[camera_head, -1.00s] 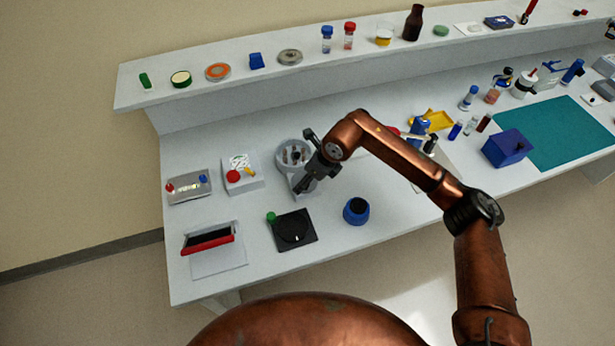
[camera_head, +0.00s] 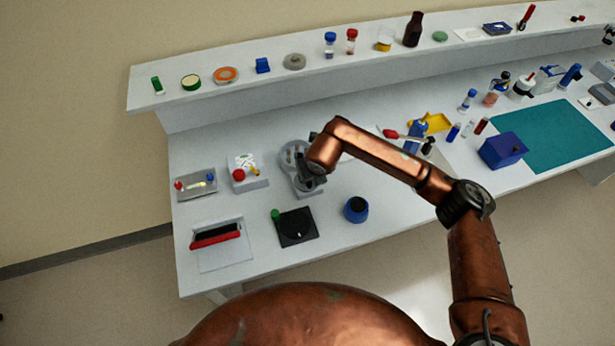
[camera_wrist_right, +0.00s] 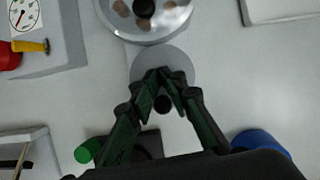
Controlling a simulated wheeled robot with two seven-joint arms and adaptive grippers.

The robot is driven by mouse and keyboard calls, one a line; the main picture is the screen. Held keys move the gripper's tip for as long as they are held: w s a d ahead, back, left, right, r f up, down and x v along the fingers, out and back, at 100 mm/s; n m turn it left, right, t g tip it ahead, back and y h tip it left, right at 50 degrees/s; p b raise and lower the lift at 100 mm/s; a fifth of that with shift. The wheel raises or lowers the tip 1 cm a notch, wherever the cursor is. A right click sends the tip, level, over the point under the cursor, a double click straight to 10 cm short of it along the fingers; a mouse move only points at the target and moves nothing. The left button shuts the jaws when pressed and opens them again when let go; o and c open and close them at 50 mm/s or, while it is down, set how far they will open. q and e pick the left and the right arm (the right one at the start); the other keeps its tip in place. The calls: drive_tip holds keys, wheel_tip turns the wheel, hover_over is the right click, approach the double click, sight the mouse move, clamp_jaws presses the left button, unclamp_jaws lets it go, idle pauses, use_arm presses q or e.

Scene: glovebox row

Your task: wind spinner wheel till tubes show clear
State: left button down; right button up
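The spinner (camera_head: 291,152) is a grey round device on the bench, left of centre in the head view. In the right wrist view its round bowl (camera_wrist_right: 118,22), with brownish tube tops around a dark hub, shows at the top. A flat grey wheel (camera_wrist_right: 146,58) lies just below the bowl. My right gripper (camera_wrist_right: 165,76) is over this wheel, its dark green fingers converging with tips close together. A small dark round knob (camera_wrist_right: 162,104) shows between the fingers; I cannot tell if they touch it. In the head view my wrist partly hides the wheel. My left gripper is out of view.
Near the spinner stand a white box with a red knob (camera_head: 239,175), a black plate with a green knob (camera_head: 297,229) and a blue round pot (camera_head: 356,210). A red-edged holder (camera_head: 215,235) is front left. Bare bench lies between them.

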drive_tip(key=o, duration=0.6)
drive_tip(key=shift+s+d+f, duration=0.25)
drive_tip(key=shift+f, duration=0.3)
drive_tip(key=o, duration=1)
drive_tip(key=shift+w+a+r, duration=0.1)
drive_tip(key=shift+w+r, duration=0.05)
drive_tip(key=shift+r, duration=0.1)
drive_tip(key=shift+r, duration=0.1)
drive_tip(key=v, duration=1.1)
drive_tip(key=shift+r, duration=0.4)
